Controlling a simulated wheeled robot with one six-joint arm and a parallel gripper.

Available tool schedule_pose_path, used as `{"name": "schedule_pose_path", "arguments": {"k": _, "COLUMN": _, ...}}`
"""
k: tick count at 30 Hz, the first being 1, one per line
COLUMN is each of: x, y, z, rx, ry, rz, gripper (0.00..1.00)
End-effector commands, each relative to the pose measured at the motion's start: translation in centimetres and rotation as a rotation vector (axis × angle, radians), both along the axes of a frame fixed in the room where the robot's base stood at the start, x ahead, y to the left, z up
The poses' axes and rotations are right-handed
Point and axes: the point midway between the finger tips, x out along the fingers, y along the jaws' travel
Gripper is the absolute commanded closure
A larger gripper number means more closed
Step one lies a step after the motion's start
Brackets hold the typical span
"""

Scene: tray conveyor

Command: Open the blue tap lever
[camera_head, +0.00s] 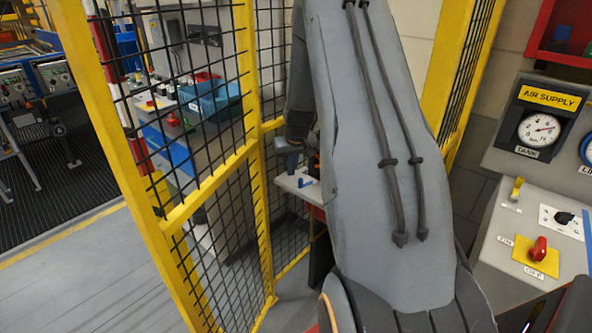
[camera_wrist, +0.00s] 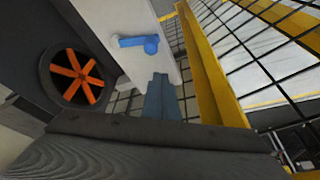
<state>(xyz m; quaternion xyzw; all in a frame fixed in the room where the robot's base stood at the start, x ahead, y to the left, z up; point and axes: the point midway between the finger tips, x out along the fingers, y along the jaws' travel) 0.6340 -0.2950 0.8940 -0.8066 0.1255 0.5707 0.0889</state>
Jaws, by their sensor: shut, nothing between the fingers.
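The blue tap lever (camera_wrist: 148,43) is on a light grey panel (camera_wrist: 110,14) at the top of the wrist view. In the head view the lever (camera_head: 309,183) shows small beside my arm, above a pale ledge. My gripper (camera_wrist: 160,78) is shut and empty, its blue-grey fingers pointing at the panel. In the wrist view the fingertips are just below the lever's right end, with a gap between them. In the head view my arm hides much of the area around the panel.
A yellow-framed mesh fence (camera_head: 262,200) stands close to the left of my arm. An air supply panel (camera_head: 550,115) with a red knob (camera_head: 538,248) is at the right. An orange-bladed fan (camera_wrist: 77,76) is left of the lever in the wrist view.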

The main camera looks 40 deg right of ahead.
Motion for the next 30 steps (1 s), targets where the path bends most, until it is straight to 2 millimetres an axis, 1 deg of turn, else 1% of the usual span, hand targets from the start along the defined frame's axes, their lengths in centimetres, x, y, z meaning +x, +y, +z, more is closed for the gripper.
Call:
{"name": "schedule_pose_path", "arguments": {"k": 1, "x": 0.7, "y": 0.4, "z": 0.0, "rx": -0.001, "ry": -0.001, "rz": 0.002, "gripper": 1.0}}
{"name": "schedule_pose_path", "arguments": {"k": 2, "x": 0.7, "y": 0.2, "z": 0.6, "rx": -0.002, "ry": -0.004, "rz": -0.004, "gripper": 1.0}}
{"name": "schedule_pose_path", "arguments": {"k": 4, "x": 0.1, "y": -0.2, "z": 1.8, "rx": -0.002, "ry": -0.005, "rz": -0.007, "gripper": 1.0}}
{"name": "schedule_pose_path", "arguments": {"k": 9, "x": -0.5, "y": 0.1, "z": 4.7, "rx": -0.002, "ry": -0.003, "rz": 0.006, "gripper": 1.0}}
{"name": "schedule_pose_path", "arguments": {"k": 12, "x": -1.0, "y": -0.1, "z": 6.4, "rx": -0.003, "ry": -0.004, "rz": 0.008, "gripper": 1.0}}
{"name": "schedule_pose_path", "arguments": {"k": 18, "x": -1.9, "y": -0.6, "z": 8.6, "rx": -0.001, "ry": -0.002, "rz": 0.005, "gripper": 1.0}}
{"name": "schedule_pose_path", "arguments": {"k": 24, "x": -2.2, "y": -0.7, "z": 9.4, "rx": 0.001, "ry": 0.0, "rz": 0.004, "gripper": 1.0}}
{"name": "schedule_pose_path", "arguments": {"k": 30, "x": -2.2, "y": -0.8, "z": 9.5, "rx": 0.0, "ry": 0.0, "rz": 0.004, "gripper": 1.0}}
